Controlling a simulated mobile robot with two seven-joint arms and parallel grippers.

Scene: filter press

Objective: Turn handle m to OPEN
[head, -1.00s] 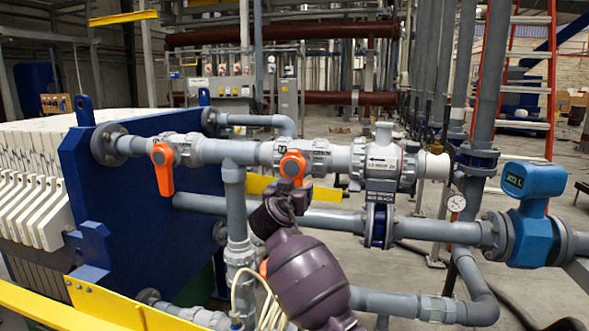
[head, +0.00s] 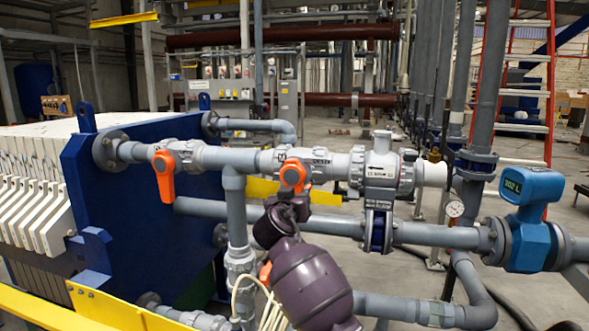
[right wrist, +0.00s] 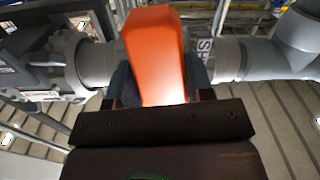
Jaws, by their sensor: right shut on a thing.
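The orange handle m (head: 293,174) is on the middle valve of the upper grey pipe and hangs downward, across the pipe. A small letter that looks like M is above it. My right gripper (head: 288,205) reaches up from below and is at the handle's lower end. In the right wrist view the handle (right wrist: 155,55) stands between the two fingers of the gripper (right wrist: 162,88), which are shut on it. Its lower tip is hidden by the gripper body. My left gripper is out of view.
Another orange handle (head: 163,174) hangs down on the valve to the left. Part of a third orange handle (head: 265,272) shows behind my arm. A white check valve (head: 381,175) is close on the right. A lower grey pipe (head: 340,225) runs behind my gripper.

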